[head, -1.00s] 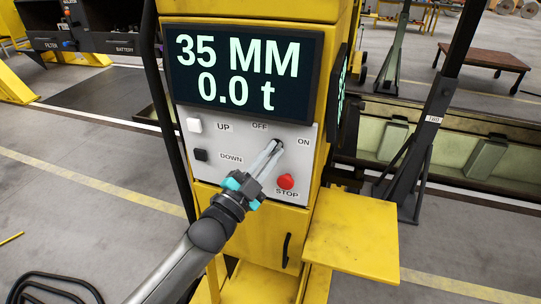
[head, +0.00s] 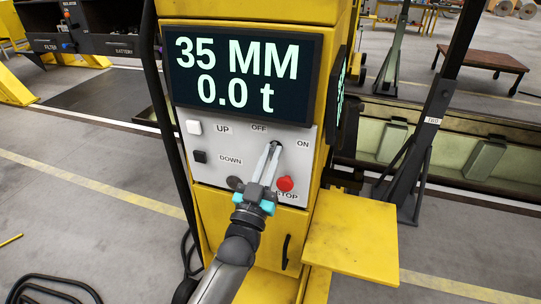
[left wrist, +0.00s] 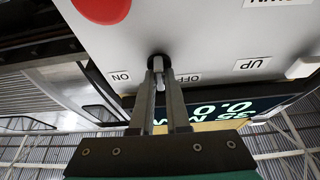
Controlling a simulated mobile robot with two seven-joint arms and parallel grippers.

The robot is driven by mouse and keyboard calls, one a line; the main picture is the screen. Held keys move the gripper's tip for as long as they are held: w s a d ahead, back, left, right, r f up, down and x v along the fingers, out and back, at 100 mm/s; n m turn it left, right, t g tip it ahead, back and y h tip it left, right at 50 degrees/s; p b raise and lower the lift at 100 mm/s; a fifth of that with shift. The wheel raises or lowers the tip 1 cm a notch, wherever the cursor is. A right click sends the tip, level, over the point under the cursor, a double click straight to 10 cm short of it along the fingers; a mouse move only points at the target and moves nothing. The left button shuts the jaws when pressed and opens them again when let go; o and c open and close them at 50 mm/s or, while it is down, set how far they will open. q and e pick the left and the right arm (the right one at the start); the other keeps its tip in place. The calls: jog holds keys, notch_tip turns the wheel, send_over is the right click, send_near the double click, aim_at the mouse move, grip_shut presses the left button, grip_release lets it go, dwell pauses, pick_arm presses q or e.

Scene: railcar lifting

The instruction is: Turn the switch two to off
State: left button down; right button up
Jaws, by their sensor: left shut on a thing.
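The switch (head: 276,144) is a small dark round knob on the light grey control panel (head: 212,176), between the OFF and ON labels. Its short grip (left wrist: 158,64) shows in the left wrist view between my fingertips. My left gripper (head: 272,149) reaches up to it from below and is shut on it. In the left wrist view the gripper (left wrist: 160,74) hides part of the switch, and the ON label lies left of it, the OFF label right. The fingers partly cover the panel below the switch. My right gripper is not in view.
A red STOP button (head: 285,184) sits just right of my fingers. White UP (head: 194,127) and black DOWN (head: 200,156) buttons are at the panel's left. The display (head: 240,72) above reads 35 MM and 0.0 t. A yellow shelf (head: 350,235) juts out at lower right.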

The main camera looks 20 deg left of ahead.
pick_arm(q)
jog(key=shift+n, duration=0.4)
jog(key=c, duration=0.9)
grip_release()
jog(key=b+v, duration=0.2)
jog(key=v, duration=1.3)
jog(key=shift+s+d, duration=0.15)
